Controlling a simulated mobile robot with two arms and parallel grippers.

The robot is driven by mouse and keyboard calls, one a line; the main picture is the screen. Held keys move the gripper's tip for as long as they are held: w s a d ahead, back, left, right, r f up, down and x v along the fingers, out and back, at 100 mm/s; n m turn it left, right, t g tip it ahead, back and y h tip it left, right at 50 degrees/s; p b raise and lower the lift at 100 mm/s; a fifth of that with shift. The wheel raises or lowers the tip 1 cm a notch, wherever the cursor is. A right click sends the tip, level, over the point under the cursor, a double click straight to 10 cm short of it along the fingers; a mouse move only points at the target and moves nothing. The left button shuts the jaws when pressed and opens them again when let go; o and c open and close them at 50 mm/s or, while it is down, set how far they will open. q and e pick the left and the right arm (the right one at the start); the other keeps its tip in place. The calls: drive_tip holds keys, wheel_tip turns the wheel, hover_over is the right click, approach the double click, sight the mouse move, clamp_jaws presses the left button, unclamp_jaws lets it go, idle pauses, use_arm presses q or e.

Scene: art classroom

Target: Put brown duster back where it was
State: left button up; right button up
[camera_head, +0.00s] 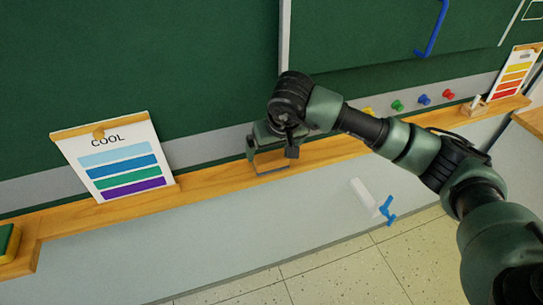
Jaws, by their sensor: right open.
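My right gripper (271,150) is open just above the wooden ledge (215,182) under the green chalkboard. A thin grey frame-like outline shows at its fingers against the ledge; I cannot tell whether it is part of the gripper. A green and yellow block (8,240) sits on the ledge at the far left edge, cut off by the frame. My left gripper is not in view.
A "COOL" colour chart (125,170) leans on the ledge left of the gripper. Another chart (510,75) and a small wooden holder (473,106) are at the right. Coloured magnets (423,99) line the board. A white and blue object (370,198) shows below the ledge.

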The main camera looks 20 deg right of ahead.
drive_tip(key=b+v, duration=0.1)
drive_tip(key=v, duration=0.6)
drive_tip(key=shift+r, duration=0.2)
drive_tip(key=shift+s, duration=0.15)
